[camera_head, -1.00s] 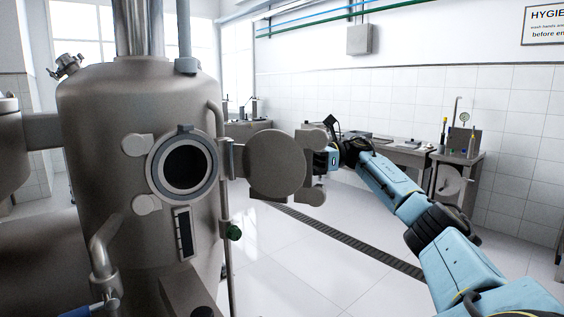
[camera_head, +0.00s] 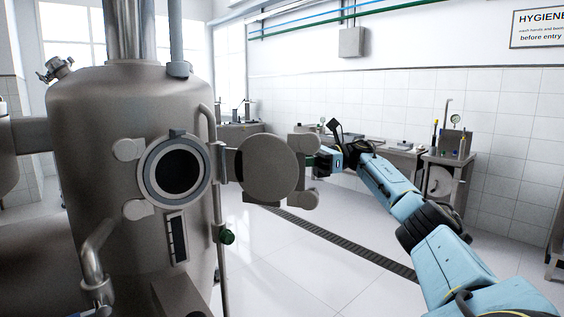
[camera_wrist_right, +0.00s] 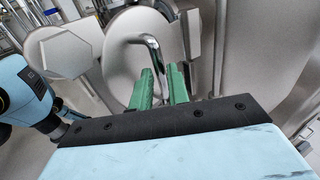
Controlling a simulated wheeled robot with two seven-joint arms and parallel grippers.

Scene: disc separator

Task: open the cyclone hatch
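The cyclone (camera_head: 95,150) is a large grey steel vessel at left in the head view. Its round port (camera_head: 180,172) is uncovered and dark inside. The round hatch door (camera_head: 268,168) stands swung out to the right of the port on its hinge. My right gripper (camera_head: 314,161) is just right of the door's edge, partly hidden by it. In the right wrist view, the green fingers (camera_wrist_right: 161,82) are spread apart near the door's bent chrome handle (camera_wrist_right: 153,50). The handle shows between and beyond the fingertips; contact is unclear.
Flat clamp tabs (camera_head: 128,149) sit around the port. A workbench (camera_head: 400,150) stands along the back wall. The floor (camera_head: 290,265) right of the vessel is clear.

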